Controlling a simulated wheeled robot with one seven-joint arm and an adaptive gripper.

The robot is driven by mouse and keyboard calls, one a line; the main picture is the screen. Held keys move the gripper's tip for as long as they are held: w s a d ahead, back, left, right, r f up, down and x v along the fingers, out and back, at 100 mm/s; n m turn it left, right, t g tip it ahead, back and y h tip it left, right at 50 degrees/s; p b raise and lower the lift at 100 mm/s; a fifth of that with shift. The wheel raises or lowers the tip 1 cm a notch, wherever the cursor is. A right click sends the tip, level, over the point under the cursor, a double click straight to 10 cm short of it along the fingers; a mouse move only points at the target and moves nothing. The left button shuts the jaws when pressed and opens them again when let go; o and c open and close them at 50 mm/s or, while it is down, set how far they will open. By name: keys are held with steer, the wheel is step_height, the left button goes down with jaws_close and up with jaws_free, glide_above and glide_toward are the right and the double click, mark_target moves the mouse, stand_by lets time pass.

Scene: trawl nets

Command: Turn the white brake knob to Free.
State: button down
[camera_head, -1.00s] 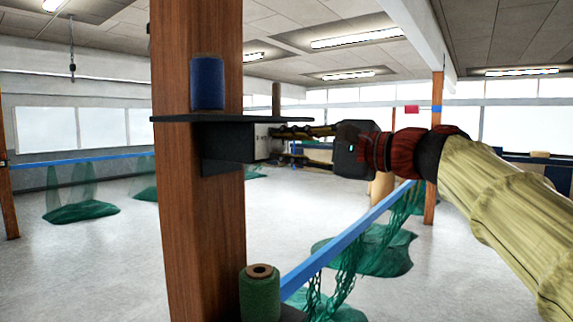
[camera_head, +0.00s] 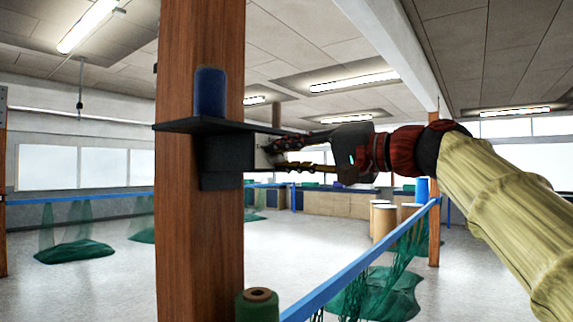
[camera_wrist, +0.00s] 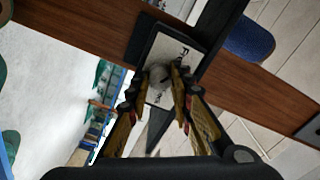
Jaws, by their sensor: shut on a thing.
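The white brake knob (camera_wrist: 159,76) sits on a pale plate (camera_wrist: 176,50) with dark lettering, partly hidden and too small to read. The plate is on a dark box (camera_head: 222,158) fixed to the wooden post, under a black shelf. My gripper (camera_wrist: 160,84) is shut on the knob, with one finger on each side of it in the wrist view. In the head view my gripper (camera_head: 271,152) reaches in from the right to the box's side face. There the fingers and the steep angle hide most of the knob.
The black shelf (camera_head: 180,126) juts out just above the fingers and carries a blue spool (camera_head: 210,93). A green spool (camera_head: 257,307) stands low by the wooden post (camera_head: 203,240). A blue rail (camera_head: 340,280) with green netting (camera_head: 385,293) runs below my arm.

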steer(key=shift+n, duration=0.3)
stand_by(0.4)
steer(key=c, duration=1.7)
jaws_free()
steer(key=shift+a, duration=0.1)
steer(key=shift+o, duration=0.4)
steer(key=v, duration=1.2)
steer(key=shift+w, duration=0.1)
